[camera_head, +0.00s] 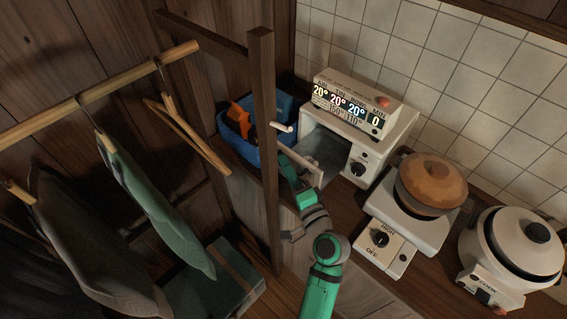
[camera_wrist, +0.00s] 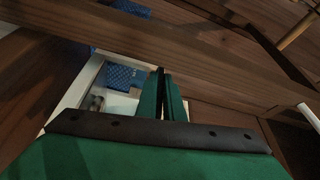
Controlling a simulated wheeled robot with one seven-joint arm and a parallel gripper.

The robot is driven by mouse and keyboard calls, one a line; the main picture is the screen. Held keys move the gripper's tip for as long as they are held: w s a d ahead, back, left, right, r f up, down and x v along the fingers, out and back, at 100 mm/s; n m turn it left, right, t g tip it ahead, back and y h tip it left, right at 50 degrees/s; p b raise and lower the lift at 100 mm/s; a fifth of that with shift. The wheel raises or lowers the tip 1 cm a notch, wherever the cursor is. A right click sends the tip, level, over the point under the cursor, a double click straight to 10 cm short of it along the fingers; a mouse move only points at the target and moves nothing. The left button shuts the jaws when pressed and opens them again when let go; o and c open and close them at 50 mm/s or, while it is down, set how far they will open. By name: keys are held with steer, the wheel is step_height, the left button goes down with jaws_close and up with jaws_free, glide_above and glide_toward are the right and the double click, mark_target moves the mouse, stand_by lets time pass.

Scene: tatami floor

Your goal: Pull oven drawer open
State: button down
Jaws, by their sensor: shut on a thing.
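The white oven (camera_head: 355,125) stands on the wooden counter against the tiled wall. Its front is open and the dim grey inside shows. The oven drawer's pale front edge (camera_head: 305,172) sticks out toward the post, left of the oven's knob. My gripper (camera_head: 284,157) reaches up to this edge from below, partly behind the dark post. In the wrist view my green fingers (camera_wrist: 163,72) are nearly together and shut at the white drawer; the exact contact is hidden. A white bar end (camera_head: 284,128) shows beside the post, and a white rod is at the right of the wrist view (camera_wrist: 308,112).
A dark wooden post (camera_head: 264,150) stands close to my gripper. A blue basket (camera_head: 238,145) sits behind it. A burner with a brown-lidded pot (camera_head: 431,185) and a rice cooker (camera_head: 512,250) stand to the right. Clothes (camera_head: 160,205) hang from a pole at left.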

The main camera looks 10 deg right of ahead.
steer(key=shift+f, duration=0.1)
steer(key=c, duration=1.9)
jaws_free()
steer(key=v, duration=1)
steer(key=shift+s+d, duration=0.15)
steer(key=shift+s, duration=0.25)
